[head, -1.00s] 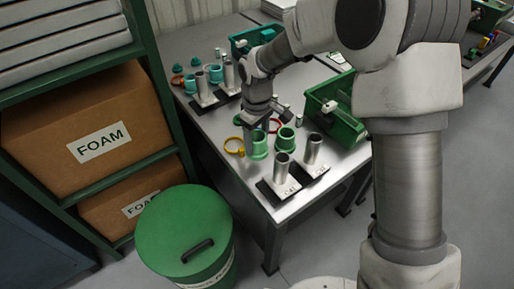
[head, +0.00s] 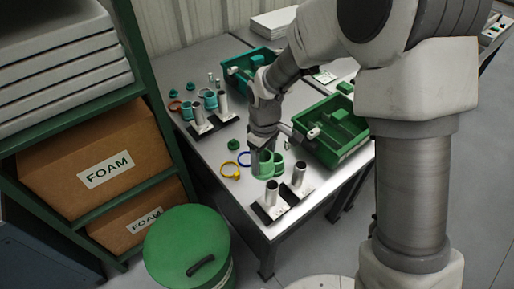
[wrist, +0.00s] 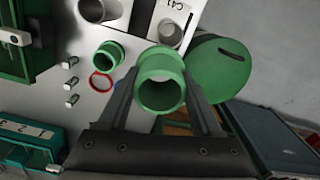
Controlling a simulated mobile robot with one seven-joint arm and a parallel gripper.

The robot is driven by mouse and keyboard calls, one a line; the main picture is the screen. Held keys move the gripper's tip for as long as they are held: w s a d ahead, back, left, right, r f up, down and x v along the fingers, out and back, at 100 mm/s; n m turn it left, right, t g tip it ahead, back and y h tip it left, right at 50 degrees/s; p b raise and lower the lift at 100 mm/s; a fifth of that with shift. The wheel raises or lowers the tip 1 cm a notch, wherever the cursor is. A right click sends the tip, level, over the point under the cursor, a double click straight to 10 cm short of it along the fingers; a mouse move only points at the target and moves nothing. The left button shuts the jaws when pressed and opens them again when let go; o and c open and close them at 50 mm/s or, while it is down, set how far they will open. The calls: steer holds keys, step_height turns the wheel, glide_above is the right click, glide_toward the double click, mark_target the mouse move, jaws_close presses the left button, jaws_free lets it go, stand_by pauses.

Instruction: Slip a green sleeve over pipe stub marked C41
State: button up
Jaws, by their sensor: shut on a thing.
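My gripper (head: 263,150) is shut on a green sleeve (head: 263,164). In the wrist view the held green sleeve (wrist: 160,78) sits between the two fingers and looks larger than the second green sleeve (wrist: 108,53), so it appears raised. The second green sleeve (head: 278,166) stands just right of it in the head view. Pipe stub C41 (wrist: 170,33) stands on its plate just beyond the held sleeve, its label readable in the wrist view. In the head view stub C41 (head: 271,191) is the front left bare stub, apart from the sleeve.
A second bare stub (head: 298,173) stands right of C41. A green bin (head: 322,132) stands at the right. A lidded green drum (head: 188,245) stands by the table's front.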

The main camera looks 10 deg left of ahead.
mark_target(272, 160)
steer(key=r+p, duration=0.1)
steer(key=s+d+r+p, duration=0.1)
steer(key=p, duration=0.1)
steer(key=s+d+r+p, duration=0.1)
steer(key=shift+s+d+r+p, duration=0.15)
steer(key=shift+d+r+p, duration=0.1)
steer(key=shift+r+p, duration=0.1)
steer(key=shift+s+d+f+b, duration=0.15)
steer(key=shift+f+b, duration=0.35)
steer(key=shift+f, duration=0.3)
steer(key=shift+s+d+f+b, duration=0.1)
steer(key=shift+f+b, duration=0.45)
steer(key=shift+f, duration=0.3)
steer(key=shift+s+d+f+b, duration=0.15)
steer(key=shift+f+b, duration=0.35)
steer(key=shift+f, duration=0.3)
steer(key=shift+f+b, duration=0.2)
steer(key=shift+b, duration=0.1)
steer(key=shift+f, duration=0.3)
steer(key=shift+f+b, duration=0.15)
steer(key=shift+b, duration=0.25)
steer(key=shift+w+f+b, duration=0.1)
steer(key=shift+f+b, duration=0.2)
steer(key=shift+f, duration=0.05)
steer(key=shift+f, duration=0.2)
steer(key=shift+f+b, duration=0.3)
steer(key=shift+b, duration=0.15)
